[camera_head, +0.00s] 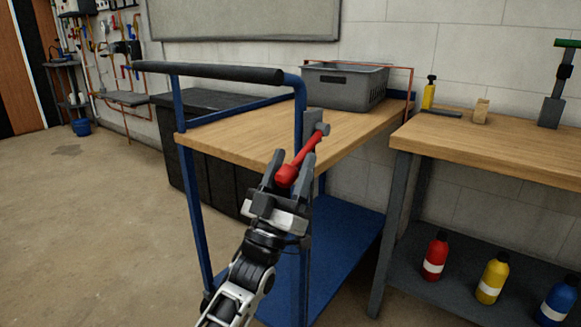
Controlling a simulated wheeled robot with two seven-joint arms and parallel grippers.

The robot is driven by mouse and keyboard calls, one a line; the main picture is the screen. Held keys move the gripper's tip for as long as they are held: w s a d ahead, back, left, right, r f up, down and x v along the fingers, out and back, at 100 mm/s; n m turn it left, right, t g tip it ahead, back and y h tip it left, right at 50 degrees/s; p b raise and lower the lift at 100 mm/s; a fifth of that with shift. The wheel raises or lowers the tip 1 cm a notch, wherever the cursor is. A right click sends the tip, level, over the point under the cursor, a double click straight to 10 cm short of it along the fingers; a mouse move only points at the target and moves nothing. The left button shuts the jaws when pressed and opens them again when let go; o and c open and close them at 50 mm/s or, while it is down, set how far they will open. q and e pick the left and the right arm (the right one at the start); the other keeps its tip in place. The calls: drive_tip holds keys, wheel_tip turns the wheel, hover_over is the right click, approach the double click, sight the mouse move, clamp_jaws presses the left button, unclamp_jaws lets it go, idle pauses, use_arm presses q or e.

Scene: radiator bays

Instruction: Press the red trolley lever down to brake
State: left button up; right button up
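The red trolley lever (303,154) sits on a grey bracket (313,122) at the near right post of the blue trolley (300,100). Its bar slants down and left in the picture from a grey pivot to a round red knob (286,175). My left gripper (287,165) is at the lever, with its two fingers apart and the knob showing between them. I cannot tell whether the fingers touch the knob. The gripper hides part of the post below. My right gripper is not in view.
The trolley has a wooden top (265,138), a black push handle (210,72) and a grey basket (345,86) at the back. A workbench (495,145) with several bottles on its lower shelf stands close on the right. Open floor (85,230) lies left.

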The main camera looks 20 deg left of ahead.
use_arm(q)
drive_tip(key=v, duration=1.6)
drive_tip(key=shift+r, duration=0.1)
